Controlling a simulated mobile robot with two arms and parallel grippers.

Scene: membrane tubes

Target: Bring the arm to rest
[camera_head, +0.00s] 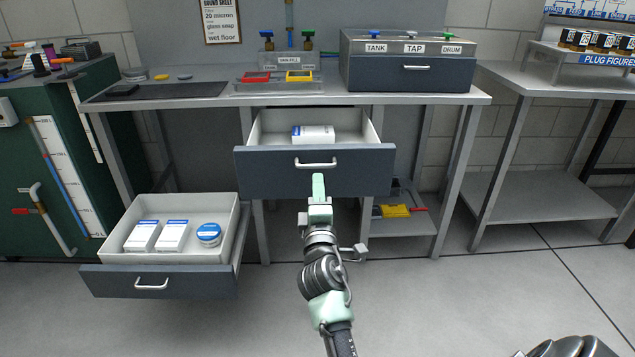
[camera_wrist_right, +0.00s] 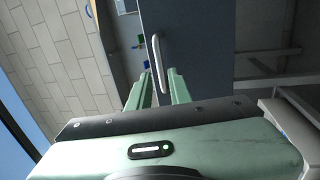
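My right gripper (camera_head: 318,178) points up at the front of the open upper drawer (camera_head: 260,172), with its fingertips just below the drawer's metal handle (camera_head: 315,163). In the right wrist view, the two pale green fingers (camera_wrist_right: 160,80) are apart and nothing is clamped between them. The handle (camera_wrist_right: 156,58) shows beyond and partly between the fingertips; I cannot tell whether it touches them. The upper drawer holds a white box with a blue end (camera_head: 313,134). My left gripper is not in view.
A lower drawer (camera_head: 110,281) stands open at left with two white boxes (camera_head: 157,236) and a round blue-lidded tub (camera_head: 208,234). The workbench (camera_head: 215,101) carries trays and a labelled TANK, TAP, DRUM unit (camera_head: 415,72). A side table (camera_head: 560,82) stands right. The floor is clear between.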

